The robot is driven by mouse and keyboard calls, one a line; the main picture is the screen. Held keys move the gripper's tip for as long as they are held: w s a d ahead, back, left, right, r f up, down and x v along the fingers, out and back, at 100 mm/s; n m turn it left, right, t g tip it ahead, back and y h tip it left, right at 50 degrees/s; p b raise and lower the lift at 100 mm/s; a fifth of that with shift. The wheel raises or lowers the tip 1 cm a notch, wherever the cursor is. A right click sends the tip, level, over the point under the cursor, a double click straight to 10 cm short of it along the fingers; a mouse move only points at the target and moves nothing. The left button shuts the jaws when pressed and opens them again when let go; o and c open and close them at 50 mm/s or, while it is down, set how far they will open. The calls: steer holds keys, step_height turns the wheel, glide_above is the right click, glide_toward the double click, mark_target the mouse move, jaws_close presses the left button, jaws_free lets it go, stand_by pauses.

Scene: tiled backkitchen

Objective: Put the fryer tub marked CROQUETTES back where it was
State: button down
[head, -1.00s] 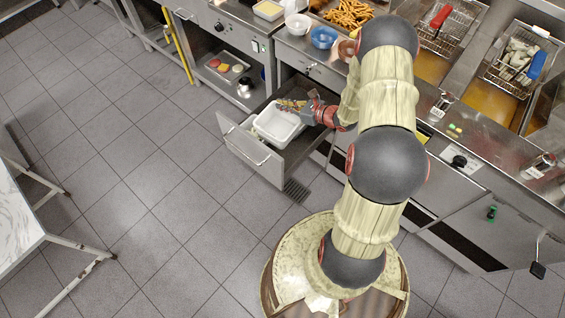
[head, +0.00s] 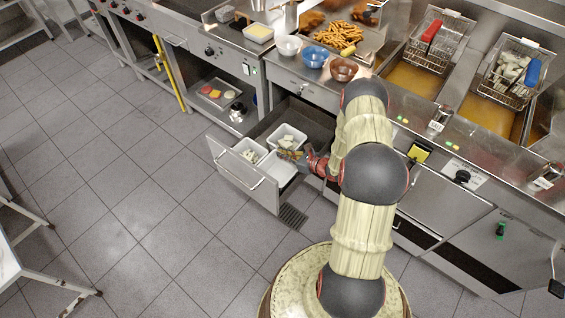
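An open drawer (head: 232,177) below the counter holds white tubs. One tub (head: 249,146) stands at the left and one with pale contents (head: 299,135) at the back. A third white tub (head: 279,174) is at the front right, beside my gripper. No CROQUETTES marking is readable, so I cannot tell which tub carries it. My gripper (head: 290,155) is low over the drawer, its fingers at the edge between the back tub and the front right tub. The fingers are too small to show whether they grip a rim.
The counter above holds a white bowl (head: 289,45), a blue bowl (head: 315,57), a brown bowl (head: 343,69) and a tray of fries. Fryer baskets hang at the right. A shelf with a tray (head: 212,95) is left of the drawer.

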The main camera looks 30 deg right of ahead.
mark_target(282, 160)
steer(key=shift+f+b, duration=0.65)
steer(key=shift+f, duration=1.45)
steer(key=shift+f, duration=0.15)
steer(key=c, duration=2.5)
jaws_free()
steer(key=o, duration=0.4)
steer(key=shift+o, duration=0.3)
